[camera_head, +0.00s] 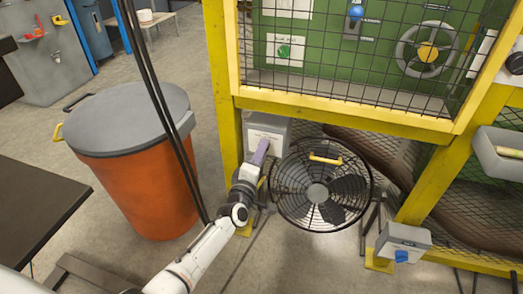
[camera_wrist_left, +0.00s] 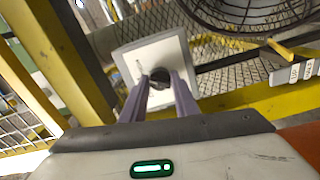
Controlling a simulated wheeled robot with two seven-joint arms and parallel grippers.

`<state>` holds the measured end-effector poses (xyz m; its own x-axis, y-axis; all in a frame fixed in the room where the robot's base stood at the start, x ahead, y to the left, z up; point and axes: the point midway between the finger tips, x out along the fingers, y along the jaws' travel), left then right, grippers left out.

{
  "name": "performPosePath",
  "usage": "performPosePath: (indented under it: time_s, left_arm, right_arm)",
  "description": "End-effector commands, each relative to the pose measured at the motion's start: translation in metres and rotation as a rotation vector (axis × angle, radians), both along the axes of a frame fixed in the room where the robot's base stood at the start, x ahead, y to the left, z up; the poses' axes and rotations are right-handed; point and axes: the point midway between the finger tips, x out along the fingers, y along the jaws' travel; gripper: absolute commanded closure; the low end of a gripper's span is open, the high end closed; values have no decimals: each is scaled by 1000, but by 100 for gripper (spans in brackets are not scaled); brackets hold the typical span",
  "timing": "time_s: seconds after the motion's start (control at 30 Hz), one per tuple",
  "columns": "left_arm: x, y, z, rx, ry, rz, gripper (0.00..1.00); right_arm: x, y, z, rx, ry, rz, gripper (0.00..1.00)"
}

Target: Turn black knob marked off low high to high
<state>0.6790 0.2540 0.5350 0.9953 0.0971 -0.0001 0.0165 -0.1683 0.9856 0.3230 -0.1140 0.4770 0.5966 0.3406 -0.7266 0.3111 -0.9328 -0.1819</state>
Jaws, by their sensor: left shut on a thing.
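The black knob (camera_wrist_left: 160,76) sits on the pale square face of a grey control box (camera_wrist_left: 150,54) in the left wrist view. My left gripper (camera_wrist_left: 161,88) is shut on the knob, with one purple-grey finger on either side of it. The markings around the knob are too small or hidden to read, so I cannot tell its setting. In the head view, the control box (camera_head: 266,128) stands beside the yellow post, and my left gripper (camera_head: 262,153) reaches its front; the knob is hidden there. My right gripper is not in view.
A black caged fan (camera_head: 320,185) stands close to the right of my left gripper. An orange bin (camera_head: 145,190) with a grey lid is at left. A yellow-framed mesh guard (camera_head: 350,105) rises above. A grey box with a blue knob (camera_head: 402,243) is at lower right.

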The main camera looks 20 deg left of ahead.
Motion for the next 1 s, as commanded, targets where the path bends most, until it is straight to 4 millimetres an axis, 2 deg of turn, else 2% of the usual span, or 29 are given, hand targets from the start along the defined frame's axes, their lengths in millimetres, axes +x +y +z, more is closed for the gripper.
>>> performPosePath:
  time_s: [0.33, 0.9, 0.93, 1.0]
  left_arm:
    - [-1, 0, -1, 151, 18, 0, 95]
    - [-1, 0, -2, 183, 20, 0, 95]
    - [-1, 0, -2, 183, 20, 0, 71]
    - [-1, 0, -2, 183, 20, 0, 59]
  right_arm:
    - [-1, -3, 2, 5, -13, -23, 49]
    - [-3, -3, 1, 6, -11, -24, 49]
    - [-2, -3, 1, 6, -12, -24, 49]
    - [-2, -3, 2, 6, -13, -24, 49]
